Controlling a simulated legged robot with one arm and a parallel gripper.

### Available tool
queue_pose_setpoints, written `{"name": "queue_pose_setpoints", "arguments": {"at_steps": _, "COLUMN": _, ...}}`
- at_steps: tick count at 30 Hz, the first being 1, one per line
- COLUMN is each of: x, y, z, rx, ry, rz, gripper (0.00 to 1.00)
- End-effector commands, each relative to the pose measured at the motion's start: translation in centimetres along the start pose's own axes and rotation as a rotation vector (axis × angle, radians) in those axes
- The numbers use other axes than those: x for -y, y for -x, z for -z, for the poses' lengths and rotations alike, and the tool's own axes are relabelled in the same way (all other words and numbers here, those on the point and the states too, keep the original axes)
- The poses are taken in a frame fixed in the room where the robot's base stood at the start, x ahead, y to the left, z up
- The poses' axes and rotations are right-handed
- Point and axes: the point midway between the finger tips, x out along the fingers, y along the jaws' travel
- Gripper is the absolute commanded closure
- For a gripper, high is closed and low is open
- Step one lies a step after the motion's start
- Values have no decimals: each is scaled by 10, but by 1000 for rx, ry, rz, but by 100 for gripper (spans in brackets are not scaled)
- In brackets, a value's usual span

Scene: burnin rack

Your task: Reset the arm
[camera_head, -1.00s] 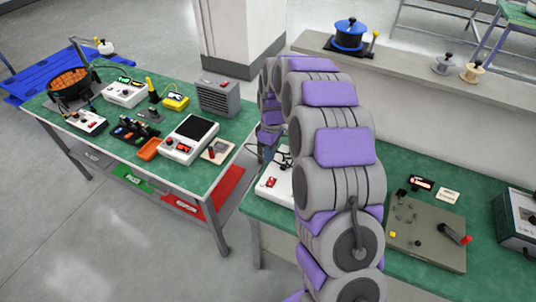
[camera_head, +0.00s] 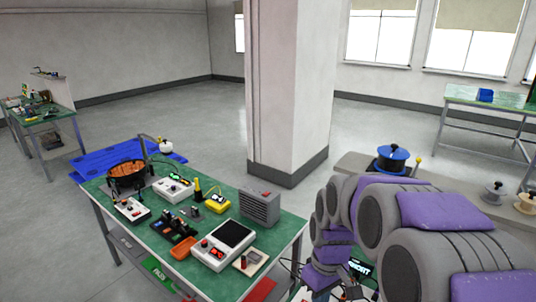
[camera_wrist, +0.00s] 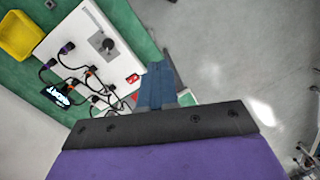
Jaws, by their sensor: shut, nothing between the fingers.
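My arm (camera_head: 440,212), grey with purple pads, arches in from the lower right of the head view. My gripper (camera_wrist: 158,72) shows in the wrist view as blue fingers, closed together with nothing held. Below the fingers is the edge of a green bench top (camera_wrist: 135,42) and the grey floor. A white panel (camera_wrist: 85,45) with several dark cables plugged in and a small lit display (camera_wrist: 62,97) lies left of the fingers. It looks apart from the fingers. The gripper's tips are hard to make out in the head view.
A green-topped bench (camera_head: 283,232) left of the arm carries instruments, a black basket (camera_head: 127,182) and a grey vented box (camera_head: 260,207). A pillar (camera_head: 288,90) rises behind. Open floor lies left.

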Motion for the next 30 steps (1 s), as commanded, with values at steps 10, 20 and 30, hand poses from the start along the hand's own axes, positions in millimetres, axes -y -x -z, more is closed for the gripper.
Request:
{"name": "queue_pose_setpoints", "arguments": {"at_steps": 10, "x": 56, "y": 16, "z": -103, "rx": 24, "ry": -253, "rz": -19, "gripper": 100}}
{"name": "queue_pose_setpoints", "arguments": {"at_steps": 20, "x": 100, "y": 4, "z": -190, "rx": 41, "ry": -496, "rz": -41, "gripper": 100}}
{"name": "queue_pose_setpoints", "arguments": {"at_steps": 30, "x": 114, "y": -5, "z": -217, "rx": 49, "ry": -582, "rz": -44, "gripper": 100}}
